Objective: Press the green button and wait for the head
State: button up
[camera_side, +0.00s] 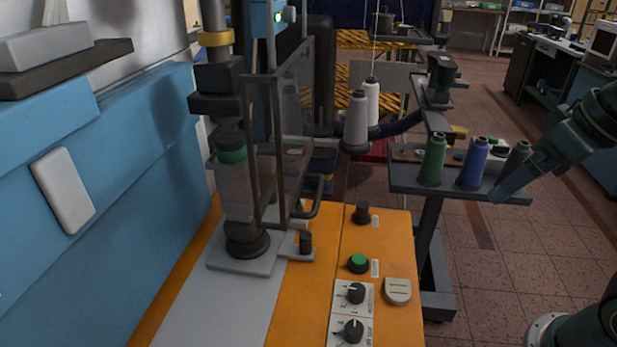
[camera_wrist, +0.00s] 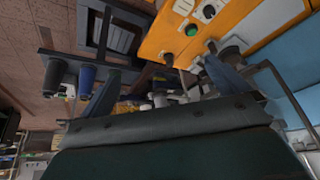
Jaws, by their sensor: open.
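The green button (camera_side: 358,263) sits on the orange panel (camera_side: 395,240), between a black button and the dials; the green button also shows in the wrist view (camera_wrist: 191,30). The head (camera_side: 232,185) is a grey upright column with a green band, behind a framed guard (camera_side: 278,140), and stands over the grey plate left of the buttons. My gripper (camera_side: 505,188) is at the right, beside the spool shelf and well apart from the button. In the wrist view my gripper (camera_wrist: 163,86) has its two fingers spread with nothing held between them.
A shelf (camera_side: 408,178) carries green (camera_side: 433,160), blue (camera_side: 473,163) and dark (camera_side: 516,160) spools close to my gripper. Two pale spools (camera_side: 356,122) stand behind the panel.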

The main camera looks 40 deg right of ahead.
jog(key=shift+s+d+f+n, duration=0.2)
jog(key=shift+s+f+n, duration=0.25)
jog(key=shift+s, duration=0.3)
grip_shut()
dwell(1.3)
